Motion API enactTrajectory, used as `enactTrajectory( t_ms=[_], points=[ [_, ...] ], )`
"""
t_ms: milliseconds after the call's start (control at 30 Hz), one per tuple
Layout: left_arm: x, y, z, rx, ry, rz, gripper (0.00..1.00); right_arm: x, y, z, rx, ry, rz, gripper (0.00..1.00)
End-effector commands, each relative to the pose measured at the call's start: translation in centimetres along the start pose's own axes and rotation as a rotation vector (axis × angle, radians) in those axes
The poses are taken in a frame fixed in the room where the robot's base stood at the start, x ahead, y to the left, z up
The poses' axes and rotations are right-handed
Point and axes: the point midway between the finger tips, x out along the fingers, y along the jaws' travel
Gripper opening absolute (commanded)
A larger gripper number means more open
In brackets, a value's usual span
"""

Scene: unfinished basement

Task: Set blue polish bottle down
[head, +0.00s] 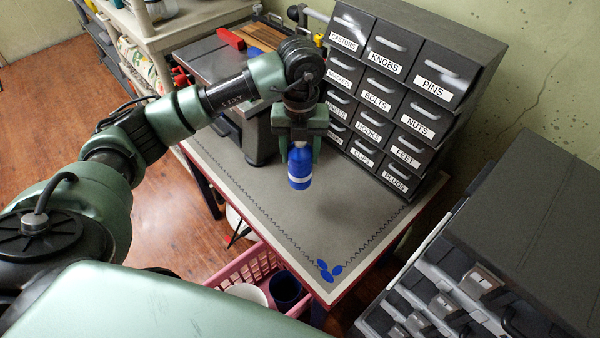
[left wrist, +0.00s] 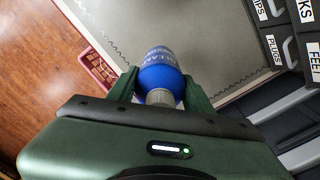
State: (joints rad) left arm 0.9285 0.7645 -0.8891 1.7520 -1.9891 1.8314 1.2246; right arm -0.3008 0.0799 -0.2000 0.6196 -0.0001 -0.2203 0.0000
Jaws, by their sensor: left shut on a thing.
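The blue polish bottle (head: 300,169) has a white label band and is held between the fingers of my left gripper (head: 299,150). In the left wrist view the bottle (left wrist: 160,72) shows blue with pale lettering and a grey ribbed cap, between the two green fingers of the gripper (left wrist: 160,88). The bottle is over the grey mat on the table (head: 300,225), in front of the drawer cabinet. I cannot tell for certain whether its base touches the mat. My right gripper is not in view.
A dark drawer cabinet (head: 400,95) with labelled drawers stands behind and right of the bottle. A grey metal machine (head: 215,60) stands to the left. A pink basket (head: 235,268) sits below the table edge, and a black case (head: 520,230) stands at right.

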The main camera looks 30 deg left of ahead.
Motion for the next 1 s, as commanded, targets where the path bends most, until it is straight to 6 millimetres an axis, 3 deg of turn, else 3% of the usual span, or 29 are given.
enactTrajectory(
  t_ms=[200, 467, 633, 1000],
  points=[
    [5.0, 0.0, -0.1, 0.0, 0.003, 0.002, 0.0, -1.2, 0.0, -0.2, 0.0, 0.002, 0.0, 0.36],
    [7.5, 0.0, 0.0, 0.0, 0.002, 0.0, 0.0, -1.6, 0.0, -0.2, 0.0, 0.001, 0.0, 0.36],
    [10.1, 0.0, 0.0, -0.001, 0.003, 0.001, 0.0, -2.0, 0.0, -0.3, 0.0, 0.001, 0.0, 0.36],
    [11.1, 0.0, 0.1, 0.0, -0.001, -0.001, 0.0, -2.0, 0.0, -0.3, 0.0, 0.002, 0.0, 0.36]
  ],
)
